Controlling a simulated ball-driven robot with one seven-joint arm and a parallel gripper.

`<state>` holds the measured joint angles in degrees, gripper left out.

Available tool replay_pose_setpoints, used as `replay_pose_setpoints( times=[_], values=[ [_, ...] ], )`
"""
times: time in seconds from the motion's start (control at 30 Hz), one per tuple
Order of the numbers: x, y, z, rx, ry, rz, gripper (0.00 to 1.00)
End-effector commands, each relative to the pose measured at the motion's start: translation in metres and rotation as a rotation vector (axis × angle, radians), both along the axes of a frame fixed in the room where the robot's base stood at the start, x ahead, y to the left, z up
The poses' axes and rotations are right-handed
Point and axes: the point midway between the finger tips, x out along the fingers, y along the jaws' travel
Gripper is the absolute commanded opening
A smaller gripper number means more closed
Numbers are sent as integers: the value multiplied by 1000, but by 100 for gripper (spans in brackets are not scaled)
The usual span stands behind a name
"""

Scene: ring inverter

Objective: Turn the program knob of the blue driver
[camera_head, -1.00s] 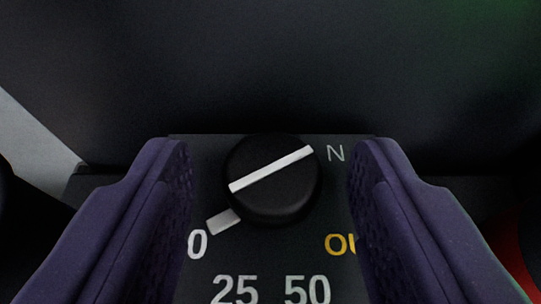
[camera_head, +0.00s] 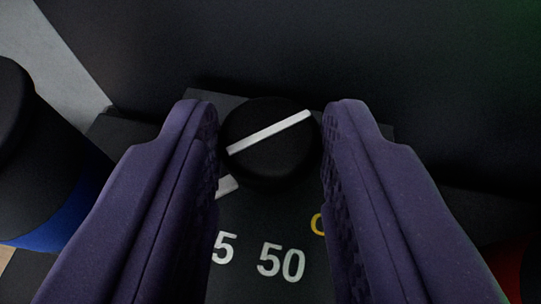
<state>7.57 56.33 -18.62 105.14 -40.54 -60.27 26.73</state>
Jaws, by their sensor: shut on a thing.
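The program knob (camera_head: 268,158) is a round black knob with a white pointer line across its top. The line runs from lower left to upper right. The knob sits on a dark panel (camera_head: 262,222) with printed marks, and "50" and a "5" show below it. My gripper (camera_head: 270,135) has purple textured fingers on the left and right of the knob, shut on it at its sides. A white mark (camera_head: 227,186) shows at the knob's lower left, partly behind the left finger. The yellow lettering is mostly hidden by the right finger.
A black cylinder with a blue band (camera_head: 60,215) stands at the left, close to the left finger. A red part (camera_head: 503,265) shows at the lower right edge. A dark wall (camera_head: 280,45) rises behind the panel, with a grey surface at the upper left.

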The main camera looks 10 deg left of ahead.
Motion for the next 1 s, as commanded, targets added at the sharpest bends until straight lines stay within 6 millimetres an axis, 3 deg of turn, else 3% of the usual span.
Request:
replay_pose_setpoints(
  times=[0.5,1.0],
  values=[
    [2,-7,0,-1,1,286,5],
    [3,-7,-1,0,1,326,5]
  ],
)
